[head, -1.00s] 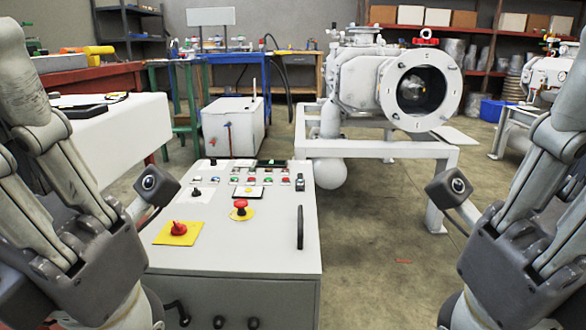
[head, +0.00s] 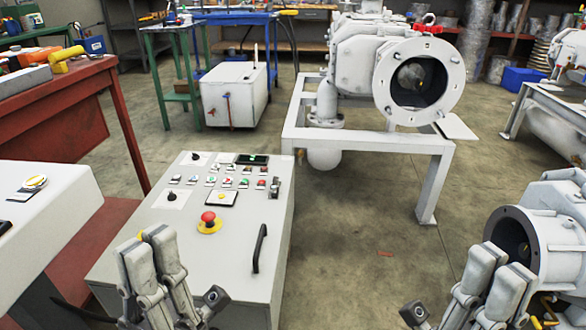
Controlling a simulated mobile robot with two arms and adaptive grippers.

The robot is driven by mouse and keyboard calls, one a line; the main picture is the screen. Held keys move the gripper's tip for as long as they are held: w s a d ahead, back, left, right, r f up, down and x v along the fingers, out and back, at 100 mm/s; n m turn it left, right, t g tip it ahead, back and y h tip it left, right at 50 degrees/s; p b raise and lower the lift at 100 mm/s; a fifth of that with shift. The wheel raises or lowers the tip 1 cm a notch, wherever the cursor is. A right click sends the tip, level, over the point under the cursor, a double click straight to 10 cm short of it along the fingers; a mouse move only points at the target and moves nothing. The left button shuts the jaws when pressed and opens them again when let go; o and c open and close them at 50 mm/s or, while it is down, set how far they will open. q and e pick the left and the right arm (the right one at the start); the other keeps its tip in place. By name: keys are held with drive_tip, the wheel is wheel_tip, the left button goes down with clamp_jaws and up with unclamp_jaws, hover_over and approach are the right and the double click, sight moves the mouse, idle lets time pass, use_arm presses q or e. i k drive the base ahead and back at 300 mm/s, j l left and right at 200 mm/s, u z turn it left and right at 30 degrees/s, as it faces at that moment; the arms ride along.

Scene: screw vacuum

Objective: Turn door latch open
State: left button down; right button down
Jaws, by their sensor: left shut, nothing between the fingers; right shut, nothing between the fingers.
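The light grey control cabinet (head: 240,205) stands in front of me, its sloped top facing me. A black bar handle (head: 259,248) is on the right part of this top. A red mushroom button (head: 208,217) on a yellow ring is left of the handle. The cabinet's front face is mostly out of view, and I see no door latch there. My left gripper (head: 147,243) points up over the cabinet's near left part, shut and empty, apart from the handle. My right gripper (head: 497,267) points up at the lower right, shut and empty, well away from the cabinet.
A large white vacuum machine (head: 350,60) with a round open flange stands on a white frame (head: 437,180) behind. Another flanged machine (head: 563,225) is close behind my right gripper.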

sight(276, 181)
drive_tip(key=i+l+u, duration=0.15)
drive_tip(key=l+u, duration=0.2)
drive_tip(key=i+l+u, duration=0.1)
drive_tip(key=l+u, duration=0.25)
drive_tip(key=i+l+u, duration=0.1)
drive_tip(key=l+u, duration=0.2)
drive_tip(key=i+u, duration=0.3)
drive_tip(key=i+j+u, duration=0.1)
drive_tip(key=u, duration=0.2)
